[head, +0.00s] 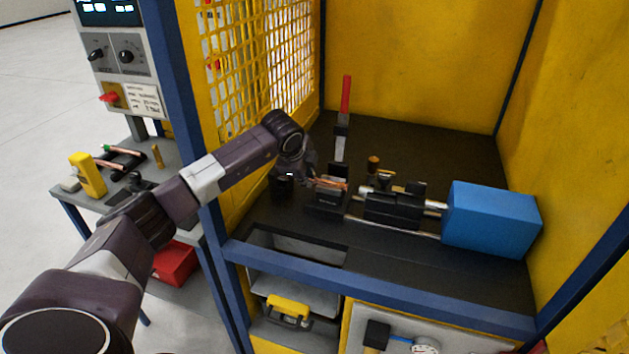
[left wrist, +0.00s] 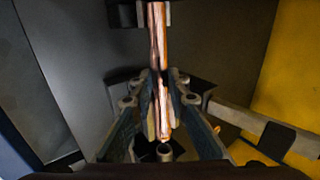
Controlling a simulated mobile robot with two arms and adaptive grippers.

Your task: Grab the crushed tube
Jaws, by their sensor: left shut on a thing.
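The copper tube (left wrist: 159,45) runs down the middle of the left wrist view, between the two fingers of my left gripper (left wrist: 160,105). The fingers are shut on it near its lower end. The tube's upper end reaches a dark block (left wrist: 125,12). In the head view the copper tube (head: 330,183) shows small at the black vise-like fixture (head: 327,204) of the machine. My left gripper (head: 312,180) is beside it, partly hidden by its own wrist. My right gripper is not in view.
A blue box (head: 490,218) stands at the right of the machine bed. A lever with a red handle (head: 346,95) rises behind the fixture. Yellow mesh (head: 262,60) and blue posts frame the cell. A side table (head: 85,200) at left holds a rack with copper tubes (head: 122,159).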

